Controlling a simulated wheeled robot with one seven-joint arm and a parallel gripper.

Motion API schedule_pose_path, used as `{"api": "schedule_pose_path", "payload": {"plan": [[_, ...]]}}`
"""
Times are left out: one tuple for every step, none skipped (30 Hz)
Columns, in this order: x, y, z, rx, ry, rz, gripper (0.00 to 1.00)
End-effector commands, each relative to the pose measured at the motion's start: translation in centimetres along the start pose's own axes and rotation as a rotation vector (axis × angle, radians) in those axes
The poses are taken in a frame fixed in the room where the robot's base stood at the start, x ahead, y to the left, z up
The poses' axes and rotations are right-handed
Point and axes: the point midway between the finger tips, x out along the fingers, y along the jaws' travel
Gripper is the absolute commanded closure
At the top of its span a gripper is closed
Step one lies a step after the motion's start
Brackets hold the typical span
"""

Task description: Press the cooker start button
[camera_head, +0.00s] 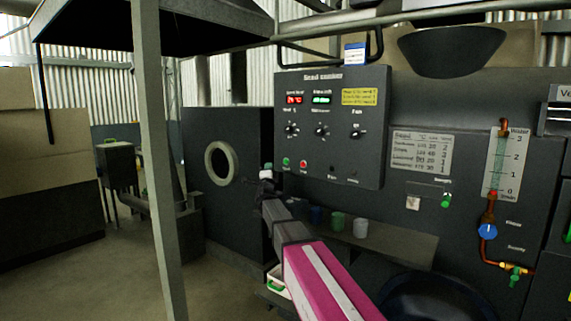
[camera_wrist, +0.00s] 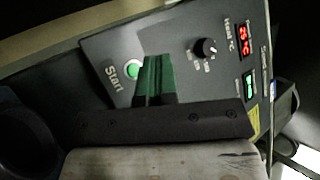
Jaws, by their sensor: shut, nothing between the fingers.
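The cooker control panel (camera_head: 330,125) is a dark box on the wall at the centre of the head view. Its green start button (camera_head: 286,162) is at the lower left, beside a red button (camera_head: 303,164). In the wrist view the green button (camera_wrist: 132,70) sits by the label "Start". My gripper (camera_head: 266,170) is shut and empty, just left of the panel's lower left corner. In the wrist view my dark green fingertips (camera_wrist: 156,66) are just right of the button and hide part of its surroundings. I cannot tell whether they touch the panel.
The panel has several knobs (camera_head: 320,131) and lit red (camera_head: 294,100) and green (camera_head: 321,99) displays. A shelf (camera_head: 385,244) with cups (camera_head: 338,222) is below it. A grey post (camera_head: 158,170) stands at left. Pipes and a blue valve (camera_head: 488,232) are at right.

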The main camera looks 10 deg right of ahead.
Motion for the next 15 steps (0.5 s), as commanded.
{"api": "schedule_pose_path", "payload": {"plan": [[0.5,0.4,-0.3,-0.001,0.001,0.001,1.0],[0.7,0.5,-0.4,-0.001,0.001,0.001,1.0],[1.1,0.8,-0.7,-0.001,0.001,0.001,1.0],[1.4,1.0,-0.9,-0.001,0.001,0.001,1.0],[1.6,1.2,-1.1,-0.002,0.001,0.001,1.0],[2.0,1.5,-1.3,-0.002,0.0,0.001,1.0],[2.3,1.7,-1.5,-0.002,0.0,0.001,1.0],[2.5,1.9,-1.7,-0.002,0.0,0.001,1.0],[2.9,2.1,-1.9,-0.001,0.0,0.001,1.0],[3.2,2.3,-2.1,-0.001,0.0,0.001,1.0],[3.4,2.5,-2.4,-0.002,0.0,0.001,1.0],[3.8,2.7,-2.6,-0.003,0.0,0.001,1.0],[4.0,2.9,-2.8,-0.002,0.0,0.001,1.0],[4.2,3.1,-2.9,-0.002,0.0,0.001,1.0],[4.5,3.3,-3.1,-0.001,0.0,0.001,1.0]]}}
